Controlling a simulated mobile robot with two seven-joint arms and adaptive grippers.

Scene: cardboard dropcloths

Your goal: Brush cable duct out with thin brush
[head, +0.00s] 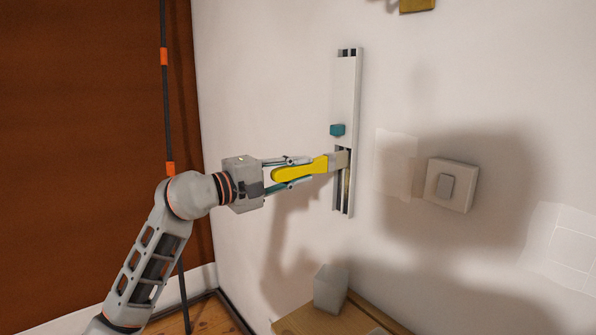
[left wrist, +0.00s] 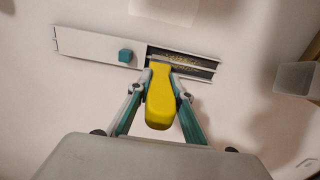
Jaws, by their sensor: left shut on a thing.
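The cable duct (head: 348,95) is a tall narrow white channel fixed upright on the wall. Its upper part is covered, with a small teal block (head: 337,129) on the cover. Its lower part is open and dark inside; in the left wrist view the open channel (left wrist: 205,66) shows brownish specks. My left gripper (head: 300,172) is shut on the yellow handle of the thin brush (head: 300,170), which also shows in the left wrist view (left wrist: 159,98). The brush's grey head is at the top of the open part; whether bristles touch inside is hidden. My right gripper is not in view.
A white wall switch (head: 451,186) is to the right of the duct. A grey-white container (head: 330,288) stands on a wooden surface (head: 325,320) below. A dark pole with orange bands (head: 164,100) stands at the left. The wall beside the duct is mostly clear.

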